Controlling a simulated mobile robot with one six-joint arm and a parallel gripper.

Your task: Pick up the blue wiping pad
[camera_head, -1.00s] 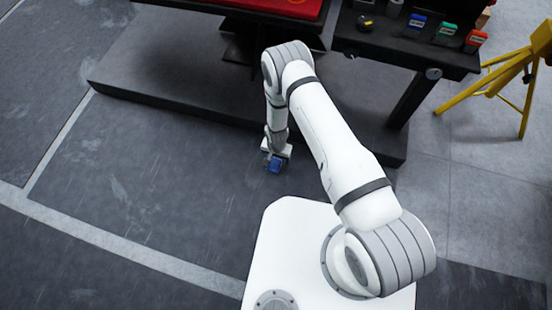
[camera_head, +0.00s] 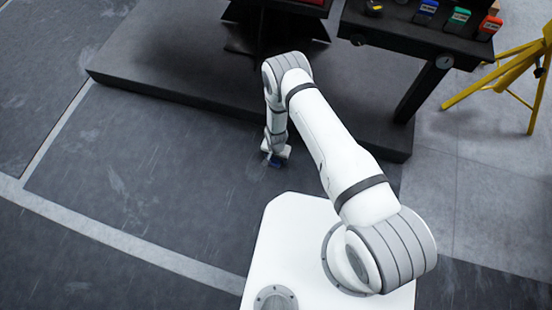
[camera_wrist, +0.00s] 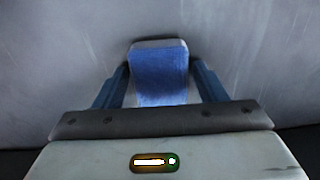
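The blue wiping pad (camera_wrist: 160,75) has a blue face and a pale top edge. In the wrist view it lies between the two blue fingers of my gripper (camera_wrist: 160,66). A narrow gap seems to show on each side of it, so the fingers appear open around it. In the head view my gripper (camera_head: 275,155) points down low over the dark floor. Only a small bit of the blue pad (camera_head: 275,163) shows beneath it, the rest being hidden by the gripper.
A low dark platform (camera_head: 180,85) lies behind my gripper. A dark table (camera_head: 400,38) at the upper right carries several small coloured items. A yellow tripod stand (camera_head: 508,72) is at the far right. The floor (camera_head: 150,180) to the left is clear.

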